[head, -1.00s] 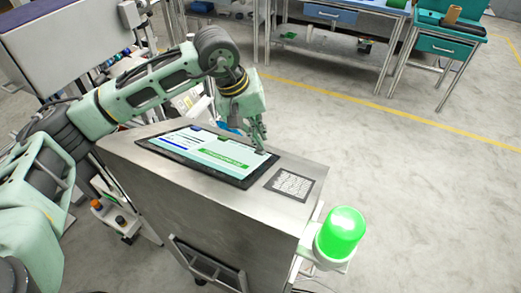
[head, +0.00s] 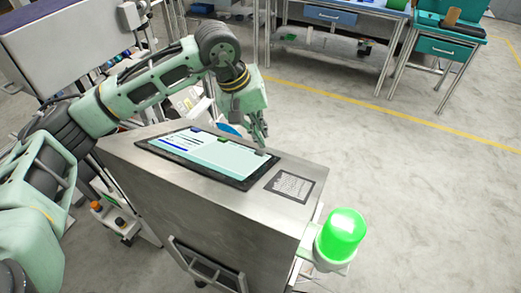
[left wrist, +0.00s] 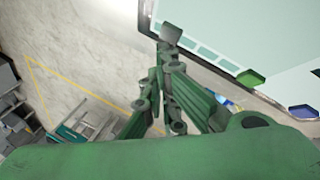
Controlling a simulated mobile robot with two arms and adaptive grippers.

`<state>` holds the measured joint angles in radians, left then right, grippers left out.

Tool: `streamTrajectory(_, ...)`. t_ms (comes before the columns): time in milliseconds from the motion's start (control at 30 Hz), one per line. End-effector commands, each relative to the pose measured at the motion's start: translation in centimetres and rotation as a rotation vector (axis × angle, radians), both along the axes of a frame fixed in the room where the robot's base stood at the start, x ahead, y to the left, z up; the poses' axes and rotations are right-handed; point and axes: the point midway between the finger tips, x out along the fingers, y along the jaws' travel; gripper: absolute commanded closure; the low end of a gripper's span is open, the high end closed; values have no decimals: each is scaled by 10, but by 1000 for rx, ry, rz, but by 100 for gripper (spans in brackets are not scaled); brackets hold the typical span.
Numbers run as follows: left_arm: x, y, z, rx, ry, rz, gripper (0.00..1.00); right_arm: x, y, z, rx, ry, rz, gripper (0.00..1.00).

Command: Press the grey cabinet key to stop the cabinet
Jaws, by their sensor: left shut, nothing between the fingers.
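The cabinet's screen (head: 205,158) lies in the sloping metal top of the cabinet (head: 225,205). A grey key (left wrist: 172,34) shows at the screen's edge in the left wrist view, with a green key (left wrist: 251,78) and a blue key (left wrist: 302,112) farther along the same edge. My left gripper (head: 262,149) is shut and empty, pointing down at the screen's right end. In the left wrist view its fingertips (left wrist: 164,50) are right by the grey key and partly cover it. I cannot tell whether they touch it. My right gripper is out of view.
A green lamp (head: 342,234) is lit at the cabinet's right side. A printed label (head: 290,185) lies beside the screen. A workbench (head: 335,20) and a teal drawer unit (head: 450,45) stand at the back. The floor to the right is clear.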

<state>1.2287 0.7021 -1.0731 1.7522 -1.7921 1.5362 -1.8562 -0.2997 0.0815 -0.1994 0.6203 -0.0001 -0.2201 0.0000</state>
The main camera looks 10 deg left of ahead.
Motion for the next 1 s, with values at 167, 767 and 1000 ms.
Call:
streamTrajectory(167, 2, 0, 3, 0, 0, 0, 100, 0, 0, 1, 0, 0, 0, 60)
streamTrajectory(767, 19, -4, 37, -1, 0, 1, 100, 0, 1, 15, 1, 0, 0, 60)
streamTrajectory(1000, 26, -5, 47, 0, 1, 1, 100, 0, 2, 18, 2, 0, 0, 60)
